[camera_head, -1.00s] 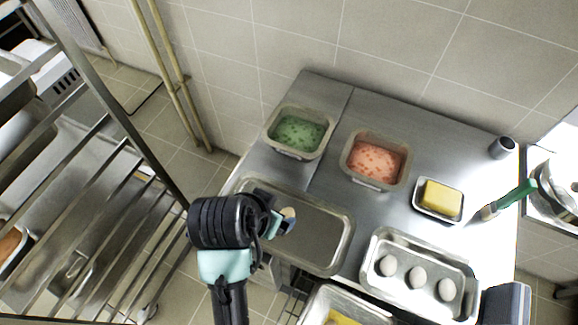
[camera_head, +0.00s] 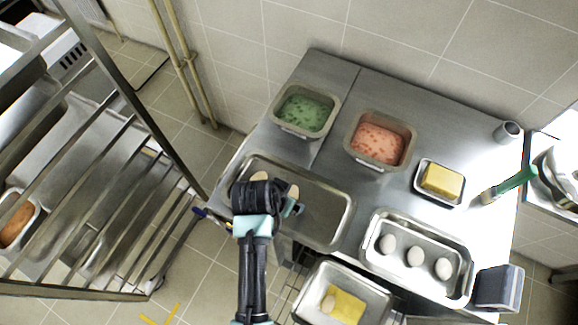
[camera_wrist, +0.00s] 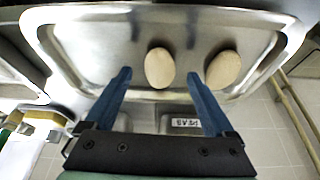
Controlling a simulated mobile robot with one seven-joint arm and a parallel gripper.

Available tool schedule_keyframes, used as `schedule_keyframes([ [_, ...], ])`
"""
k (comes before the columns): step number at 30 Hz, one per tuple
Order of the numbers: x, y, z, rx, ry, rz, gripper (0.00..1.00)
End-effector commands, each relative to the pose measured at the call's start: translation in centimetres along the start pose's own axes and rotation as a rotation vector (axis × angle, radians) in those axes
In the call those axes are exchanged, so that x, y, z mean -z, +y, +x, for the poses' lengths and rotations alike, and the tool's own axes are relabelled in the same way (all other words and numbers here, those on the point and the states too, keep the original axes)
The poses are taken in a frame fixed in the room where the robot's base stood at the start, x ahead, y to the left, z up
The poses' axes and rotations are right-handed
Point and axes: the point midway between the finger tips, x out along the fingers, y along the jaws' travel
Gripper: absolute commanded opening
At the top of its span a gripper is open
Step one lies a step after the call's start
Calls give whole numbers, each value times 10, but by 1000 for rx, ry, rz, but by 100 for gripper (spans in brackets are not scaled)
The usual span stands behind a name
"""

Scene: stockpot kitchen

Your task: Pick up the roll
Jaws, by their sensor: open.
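Two oval beige rolls lie on a shallow metal tray (camera_head: 325,222). In the wrist view one roll (camera_wrist: 159,68) is ahead of my gripper (camera_wrist: 159,76), between the lines of its two blue fingers. The other roll (camera_wrist: 223,69) lies just right of the right finger. My gripper is open and empty. In the head view my wrist covers part of the tray. One roll (camera_head: 260,176) shows behind it and the other (camera_head: 293,192) just to its right. Whether a finger touches a roll I cannot tell.
Right of the tray, another metal tray (camera_head: 372,265) holds three pale oval pieces. Behind stand a green-filled container (camera_head: 304,110) and a red-filled one (camera_head: 380,140). A yellow block (camera_head: 442,180) and a green-handled brush (camera_head: 512,186) lie at right. A metal rack (camera_head: 120,95) stands at left.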

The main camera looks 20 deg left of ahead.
Motion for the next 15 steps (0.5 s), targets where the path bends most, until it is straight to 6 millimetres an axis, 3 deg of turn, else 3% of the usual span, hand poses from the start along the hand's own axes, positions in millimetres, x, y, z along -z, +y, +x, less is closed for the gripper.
schedule_keyframes([
  [6,0,0,20,0,0,1,89],
  [15,0,0,23,1,1,1,87],
])
